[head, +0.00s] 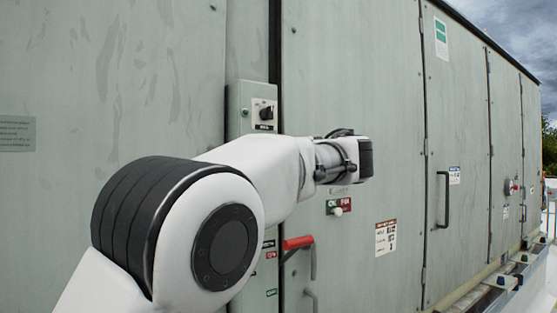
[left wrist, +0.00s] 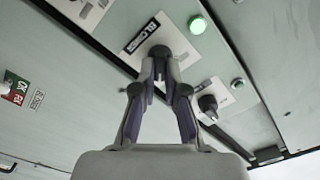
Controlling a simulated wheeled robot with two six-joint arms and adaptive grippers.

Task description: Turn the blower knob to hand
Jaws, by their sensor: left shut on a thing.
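In the left wrist view, the dark blower knob (left wrist: 159,51) sits on a plate lettered BLOWER (left wrist: 140,36) on a narrow grey panel. My left gripper (left wrist: 159,68) is shut on this knob, with its two fingers meeting around it. The fingertips partly cover the knob, so its pointer cannot be read. In the head view my left arm reaches in from the lower left, and the gripper and blower knob are hidden behind it. My right gripper is in neither view.
A second black knob (left wrist: 208,103) sits beside the blower knob and also shows in the head view (head: 266,111). A lit green lamp (left wrist: 198,24) and another green lamp (left wrist: 238,83) are near. A red handle (head: 298,242) is below my arm; a door handle (head: 443,200) stands right.

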